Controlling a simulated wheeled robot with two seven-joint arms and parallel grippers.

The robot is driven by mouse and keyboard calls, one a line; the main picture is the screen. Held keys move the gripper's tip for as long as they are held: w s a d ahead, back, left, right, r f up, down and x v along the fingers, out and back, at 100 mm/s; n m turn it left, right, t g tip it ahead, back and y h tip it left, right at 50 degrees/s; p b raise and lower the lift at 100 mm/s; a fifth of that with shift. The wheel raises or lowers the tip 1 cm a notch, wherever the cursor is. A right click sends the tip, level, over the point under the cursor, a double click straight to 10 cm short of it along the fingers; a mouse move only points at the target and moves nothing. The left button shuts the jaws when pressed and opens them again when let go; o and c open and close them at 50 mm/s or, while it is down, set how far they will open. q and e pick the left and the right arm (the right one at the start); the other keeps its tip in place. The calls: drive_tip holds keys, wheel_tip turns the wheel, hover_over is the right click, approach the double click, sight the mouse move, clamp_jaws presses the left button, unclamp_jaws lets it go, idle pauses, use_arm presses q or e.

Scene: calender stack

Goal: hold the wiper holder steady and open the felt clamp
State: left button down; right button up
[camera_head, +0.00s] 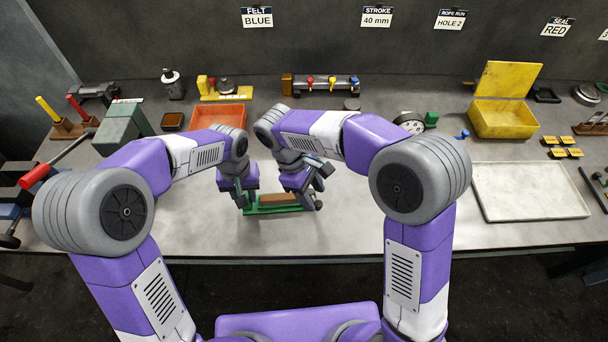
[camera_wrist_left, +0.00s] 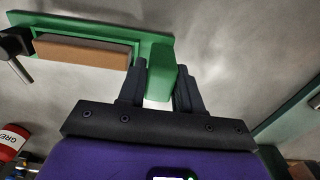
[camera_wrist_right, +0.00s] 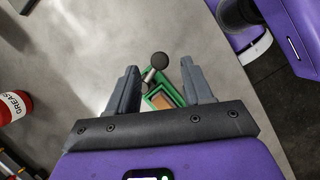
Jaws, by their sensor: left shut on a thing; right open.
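The wiper holder (camera_head: 266,208) is a green bar with a brown felt block (camera_head: 279,199) set in it, lying on the bench near its front edge. My left gripper (camera_head: 244,201) is shut on the green block at the holder's left end; the left wrist view shows this green end (camera_wrist_left: 163,78) between the fingers. The felt clamp shows as a dark round knob (camera_head: 318,205) at the holder's right end. In the right wrist view the knob (camera_wrist_right: 160,60) on its short metal stem lies just beyond and between the fingers of my right gripper (camera_wrist_right: 158,82), which is open.
A red grease can (camera_wrist_left: 12,140) stands behind the holder. An orange tray (camera_head: 218,115) is behind my arms. A white tray (camera_head: 530,190) and a yellow open box (camera_head: 503,118) are on the right. The bench between holder and white tray is clear.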

drive_tip(key=v, duration=1)
use_arm(q)
drive_tip(key=c, duration=0.7)
unclamp_jaws()
drive_tip(key=shift+r, duration=0.1)
